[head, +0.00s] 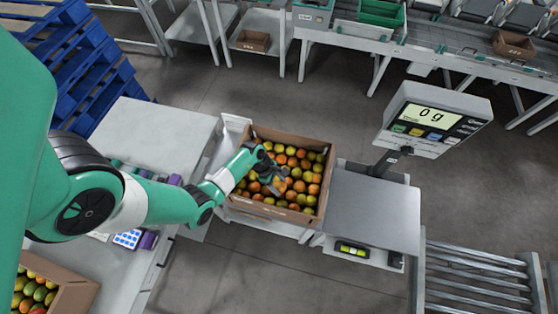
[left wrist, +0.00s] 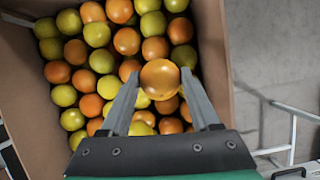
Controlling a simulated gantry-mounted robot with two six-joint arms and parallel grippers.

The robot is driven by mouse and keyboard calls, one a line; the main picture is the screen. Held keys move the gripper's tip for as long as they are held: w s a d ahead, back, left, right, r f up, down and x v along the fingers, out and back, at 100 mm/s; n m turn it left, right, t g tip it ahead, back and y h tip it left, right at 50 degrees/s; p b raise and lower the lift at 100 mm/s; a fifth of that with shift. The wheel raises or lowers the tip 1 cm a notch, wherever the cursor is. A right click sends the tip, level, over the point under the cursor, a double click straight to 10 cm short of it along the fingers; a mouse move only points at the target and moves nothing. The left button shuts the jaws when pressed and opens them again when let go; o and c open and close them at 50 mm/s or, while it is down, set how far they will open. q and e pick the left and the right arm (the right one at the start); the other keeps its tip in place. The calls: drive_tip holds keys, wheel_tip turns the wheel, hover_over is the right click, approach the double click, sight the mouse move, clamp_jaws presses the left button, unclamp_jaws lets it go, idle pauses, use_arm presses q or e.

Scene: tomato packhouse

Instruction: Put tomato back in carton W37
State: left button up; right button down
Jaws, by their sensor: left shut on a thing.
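An open brown cardboard carton (head: 272,211) stands left of the scale, filled with orange, yellow and green tomatoes. Its wall also shows in the left wrist view (left wrist: 213,60). No W37 marking can be read on it. My left gripper (head: 277,183) reaches in from the left over the carton. In the left wrist view its two fingers (left wrist: 161,85) are shut on an orange tomato (left wrist: 160,78), with the other tomatoes below and behind it. I cannot tell whether the held tomato touches those under it. My right gripper is not in view.
A scale with an empty plate (head: 372,210) and a display (head: 428,117) reading 0 g stands right of the carton. A roller conveyor (head: 475,275) is at lower right. Another tomato carton (head: 75,296) is at lower left. Blue pallets (head: 95,75) stand at upper left.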

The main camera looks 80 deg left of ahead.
use_arm(q)
drive_tip(key=shift+f+b, duration=0.4)
drive_tip(key=shift+f, duration=0.2)
drive_tip(key=o, duration=1)
drive_tip(key=c, duration=0.3)
drive_tip(key=shift+c, duration=0.2)
wheel_tip(320, 180, up, 7)
drive_tip(key=p, duration=0.7)
drive_tip(key=shift+r+p, duration=0.1)
drive_tip(key=shift+p, duration=0.3)
